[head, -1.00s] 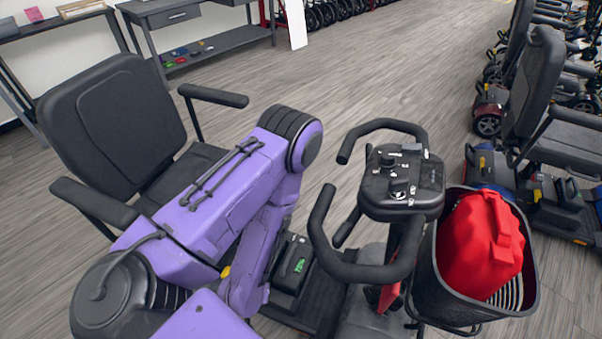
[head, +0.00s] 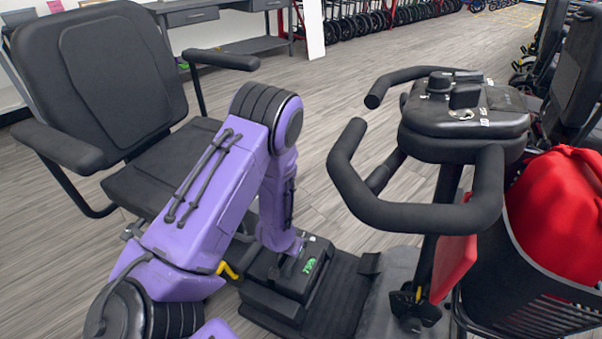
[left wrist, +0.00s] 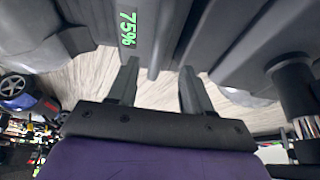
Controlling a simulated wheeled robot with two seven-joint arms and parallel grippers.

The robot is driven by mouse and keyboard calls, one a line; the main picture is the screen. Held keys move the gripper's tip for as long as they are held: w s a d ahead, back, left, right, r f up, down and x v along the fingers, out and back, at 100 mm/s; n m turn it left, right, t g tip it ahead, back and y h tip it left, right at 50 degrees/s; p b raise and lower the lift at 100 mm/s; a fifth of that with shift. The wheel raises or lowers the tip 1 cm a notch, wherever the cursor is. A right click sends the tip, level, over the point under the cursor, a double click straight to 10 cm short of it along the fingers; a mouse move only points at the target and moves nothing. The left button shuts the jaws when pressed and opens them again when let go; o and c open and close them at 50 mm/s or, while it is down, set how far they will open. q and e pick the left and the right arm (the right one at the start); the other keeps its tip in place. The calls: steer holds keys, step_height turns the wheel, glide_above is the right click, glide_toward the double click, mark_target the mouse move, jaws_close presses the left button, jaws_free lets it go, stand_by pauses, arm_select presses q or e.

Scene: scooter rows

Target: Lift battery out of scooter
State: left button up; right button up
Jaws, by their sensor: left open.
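The battery (head: 318,252) is a black box with a green lit display, low on the scooter (head: 345,300) in front of its seat. My left arm reaches down over the battery. My left gripper (head: 289,264) is at the battery's top in the head view, partly hidden by my arm. In the left wrist view the left gripper (left wrist: 160,88) has its two fingers apart, with pale floor between them. I cannot tell whether it touches the battery. My right gripper is not in view.
The scooter's seat (head: 100,70) with armrests stands to the left, its handlebar (head: 430,215) and tiller to the right. A front basket (head: 545,290) holds a red bag (head: 560,205). More scooters stand at the right, a shelf table (head: 235,45) at the back. The floor between is clear.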

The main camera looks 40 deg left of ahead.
mark_target(301, 267)
arm_select(q)
steer(key=x, duration=0.2)
steer(key=b+x, duration=0.1)
steer(key=x, duration=0.1)
steer(key=shift+d, duration=0.15)
steer(key=shift+r, duration=0.1)
steer(key=shift+f, duration=0.25)
jaws_close()
steer(key=shift+w+r, duration=0.1)
stand_by(1.4)
